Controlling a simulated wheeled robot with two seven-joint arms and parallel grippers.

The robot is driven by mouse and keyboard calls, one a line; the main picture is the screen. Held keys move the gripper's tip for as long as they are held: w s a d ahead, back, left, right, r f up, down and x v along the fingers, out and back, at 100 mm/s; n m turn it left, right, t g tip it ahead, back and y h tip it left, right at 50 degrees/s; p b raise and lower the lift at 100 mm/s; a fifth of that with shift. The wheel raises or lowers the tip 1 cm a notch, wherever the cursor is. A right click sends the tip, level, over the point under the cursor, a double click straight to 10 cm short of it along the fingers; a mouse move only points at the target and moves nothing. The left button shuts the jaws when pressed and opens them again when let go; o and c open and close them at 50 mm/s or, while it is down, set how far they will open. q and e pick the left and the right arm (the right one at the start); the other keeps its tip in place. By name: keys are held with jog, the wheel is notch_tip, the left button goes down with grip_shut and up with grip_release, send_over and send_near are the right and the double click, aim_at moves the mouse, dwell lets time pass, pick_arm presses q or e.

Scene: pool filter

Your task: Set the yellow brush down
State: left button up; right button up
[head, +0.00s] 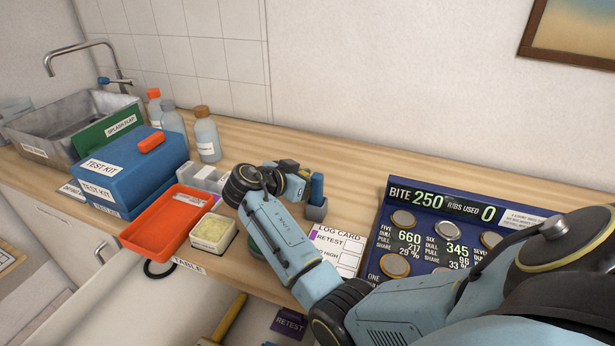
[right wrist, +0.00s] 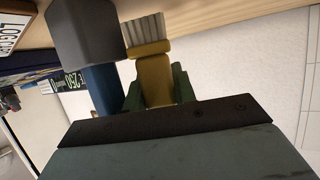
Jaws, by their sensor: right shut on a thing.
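The yellow brush (right wrist: 154,72) shows in the right wrist view, with its pale bristles (right wrist: 146,30) towards the wooden counter. My right gripper (right wrist: 160,88) is shut on it, with a dark green finger on each side. A blue handle (right wrist: 103,90) and a grey block (right wrist: 84,30) are close beside the brush. In the head view the blue handle (head: 317,187) stands upright in the grey block (head: 316,210) on the counter. Whether the bristles touch the counter is unclear. My left gripper is not in view.
An orange tray (head: 162,222), a small cream box (head: 213,232) and a blue test kit (head: 135,172) stand left of my right arm. A log card (head: 338,250) and a dark score board (head: 425,262) lie right. An open drawer (head: 120,290) is below.

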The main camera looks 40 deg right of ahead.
jog(key=shift+f+b, duration=0.3)
jog(key=shift+f, duration=0.1)
jog(key=o, duration=0.7)
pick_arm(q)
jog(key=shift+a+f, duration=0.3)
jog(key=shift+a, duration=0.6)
pick_arm(e)
jog(key=shift+r, duration=0.1)
